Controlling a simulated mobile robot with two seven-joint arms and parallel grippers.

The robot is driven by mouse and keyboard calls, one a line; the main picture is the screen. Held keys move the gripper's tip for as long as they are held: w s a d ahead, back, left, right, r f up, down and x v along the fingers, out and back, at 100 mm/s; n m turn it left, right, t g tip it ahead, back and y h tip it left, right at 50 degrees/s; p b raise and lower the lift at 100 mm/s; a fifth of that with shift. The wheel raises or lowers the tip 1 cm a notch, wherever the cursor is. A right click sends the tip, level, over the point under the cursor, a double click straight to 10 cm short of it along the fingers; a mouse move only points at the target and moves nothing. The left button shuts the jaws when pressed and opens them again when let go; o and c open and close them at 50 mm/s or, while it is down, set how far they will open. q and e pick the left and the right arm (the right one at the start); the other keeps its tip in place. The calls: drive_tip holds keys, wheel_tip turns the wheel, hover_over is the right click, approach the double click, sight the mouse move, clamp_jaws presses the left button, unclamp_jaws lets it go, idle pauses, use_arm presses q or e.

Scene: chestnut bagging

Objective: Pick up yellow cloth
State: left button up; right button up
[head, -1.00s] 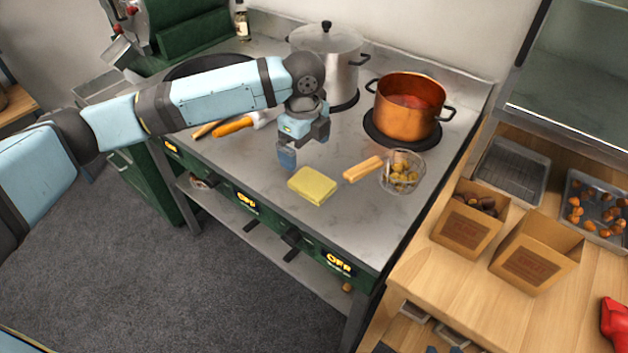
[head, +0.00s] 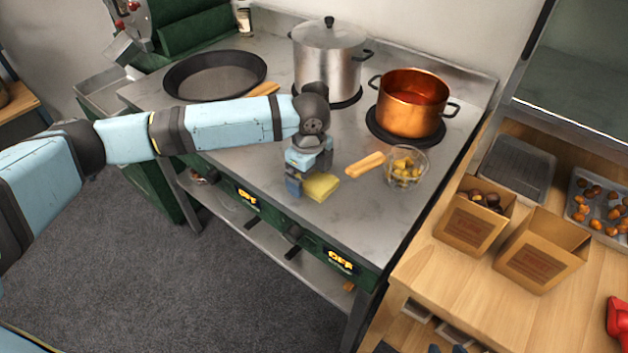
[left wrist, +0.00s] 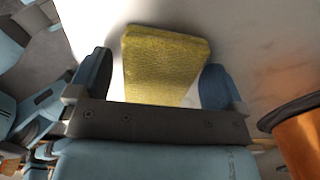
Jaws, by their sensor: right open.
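The yellow cloth (head: 321,187), a folded flat block, lies on the grey stove top near its front edge. My left gripper (head: 306,182) is at the cloth's left end and partly hides it in the head view. In the left wrist view the cloth (left wrist: 165,65) lies between the two spread fingers (left wrist: 155,88), with a small gap on each side. The left gripper is open. Only the fingertips of my right gripper (head: 409,349) show at the bottom edge of the head view, apart and far from the cloth.
A glass bowl (head: 405,167) with a wooden-handled tool stands right of the cloth. A copper pot (head: 408,105), a steel pot (head: 328,65) and a black pan (head: 214,74) are behind. Cardboard boxes (head: 538,255) stand on the wooden counter at right.

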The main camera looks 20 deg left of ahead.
use_arm(q)
drive_tip(key=c, duration=0.8)
drive_tip(key=shift+o, duration=0.2)
wheel_tip(320, 180, up, 20)
drive_tip(key=p, duration=0.2)
